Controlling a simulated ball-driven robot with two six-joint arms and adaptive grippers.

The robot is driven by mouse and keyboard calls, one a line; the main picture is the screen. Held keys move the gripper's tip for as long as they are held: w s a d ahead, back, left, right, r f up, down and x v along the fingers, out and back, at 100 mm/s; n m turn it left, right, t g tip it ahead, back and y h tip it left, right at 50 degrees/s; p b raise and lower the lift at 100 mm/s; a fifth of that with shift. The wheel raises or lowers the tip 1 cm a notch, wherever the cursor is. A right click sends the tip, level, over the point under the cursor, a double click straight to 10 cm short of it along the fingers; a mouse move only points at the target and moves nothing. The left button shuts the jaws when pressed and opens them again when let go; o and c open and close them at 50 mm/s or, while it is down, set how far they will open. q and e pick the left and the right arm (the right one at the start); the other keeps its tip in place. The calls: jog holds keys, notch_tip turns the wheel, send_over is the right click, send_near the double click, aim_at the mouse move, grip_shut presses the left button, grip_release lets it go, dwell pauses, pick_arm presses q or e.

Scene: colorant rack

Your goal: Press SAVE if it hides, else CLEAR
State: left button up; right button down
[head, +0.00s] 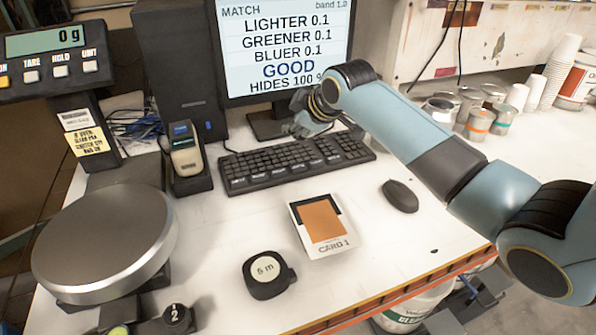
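The monitor (285,55) reads MATCH, band 1.0, LIGHTER 0.1, GREENER 0.1, BLUER 0.1, GOOD and HIDES 100 %. My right arm partly covers its lower right corner. The black keyboard (290,163) lies in front of it, with labelled keys along its front row; the labels are too small to read. My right gripper (305,128) is over the far side of the keyboard, below the screen. Its fingers are bunched up and partly hidden by the wrist, and no held object shows. My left gripper is not in view.
A scale (105,240) showing 0 g stands left. A handheld device (185,155) sits in a dock beside the keyboard. Tins and cups stand back right.

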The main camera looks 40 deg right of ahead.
jog(key=b, duration=0.5)
send_over(296, 168)
notch_tip(296, 168, down, 5)
jog(key=shift+w+f, duration=0.1)
jog(key=shift+f, duration=0.9)
jog(key=shift+f, duration=0.15)
jog(key=shift+f, duration=0.3)
jog(key=shift+f+b, duration=0.35)
dwell(0.6)
jog(key=shift+r, duration=0.1)
jog(key=shift+r+p, duration=0.7)
jog(key=shift+p, duration=0.25)
